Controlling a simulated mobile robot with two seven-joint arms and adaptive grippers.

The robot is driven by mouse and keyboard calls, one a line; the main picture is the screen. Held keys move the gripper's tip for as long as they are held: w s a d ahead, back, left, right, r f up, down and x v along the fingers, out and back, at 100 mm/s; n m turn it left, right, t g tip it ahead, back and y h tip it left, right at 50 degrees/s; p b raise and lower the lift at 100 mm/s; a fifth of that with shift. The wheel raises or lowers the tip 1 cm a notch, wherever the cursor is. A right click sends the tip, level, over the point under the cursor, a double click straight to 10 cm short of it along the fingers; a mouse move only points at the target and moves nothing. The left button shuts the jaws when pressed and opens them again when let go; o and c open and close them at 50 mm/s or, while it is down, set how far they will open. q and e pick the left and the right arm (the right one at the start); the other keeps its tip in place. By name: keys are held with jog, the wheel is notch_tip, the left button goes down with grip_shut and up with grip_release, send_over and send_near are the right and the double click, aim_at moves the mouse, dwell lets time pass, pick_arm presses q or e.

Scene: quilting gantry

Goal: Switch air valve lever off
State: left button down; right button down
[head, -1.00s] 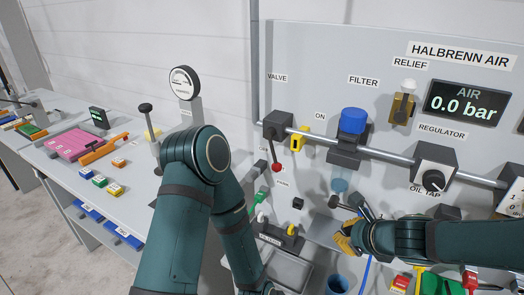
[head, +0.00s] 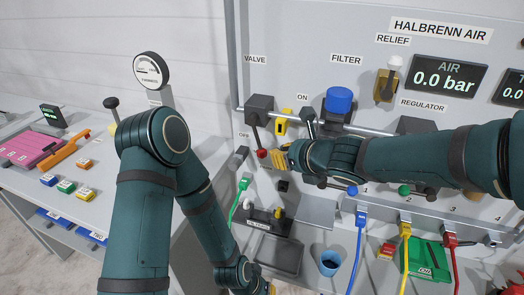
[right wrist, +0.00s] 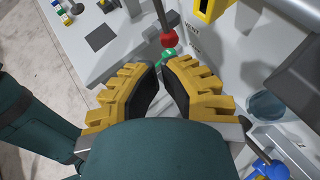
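The valve (head: 260,108) is a dark block at the left end of the pipe on the grey panel. Its lever (head: 255,134) hangs down and ends in a red knob (head: 262,154); the knob also shows in the right wrist view (right wrist: 169,40). My right gripper (head: 280,157) is just right of the knob in the head view. In the right wrist view its yellow fingers (right wrist: 161,70) are parted, with a narrow empty gap, and the knob lies just beyond the tips.
A yellow tag (head: 281,124) hangs right of the lever. The blue-topped filter (head: 339,102) stands farther along the pipe. A green hose end (head: 243,184) is below left of the knob. The air display (head: 447,88) reads 0.0 bar. A blue cup (head: 330,262) stands below.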

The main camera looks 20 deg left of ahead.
aim_at(262, 148)
jog(key=shift+a+r+x, duration=0.1)
jog(key=shift+r+x, duration=0.05)
jog(key=shift+x, duration=1.25)
jog(key=shift+a+r+x, duration=0.1)
jog(key=shift+r+x, duration=0.05)
jog(key=shift+x, duration=1.25)
jog(key=shift+a+r+x, duration=0.1)
jog(key=shift+r+x, duration=0.05)
jog(key=shift+x, duration=1.3)
jog(key=shift+w+d, duration=0.1)
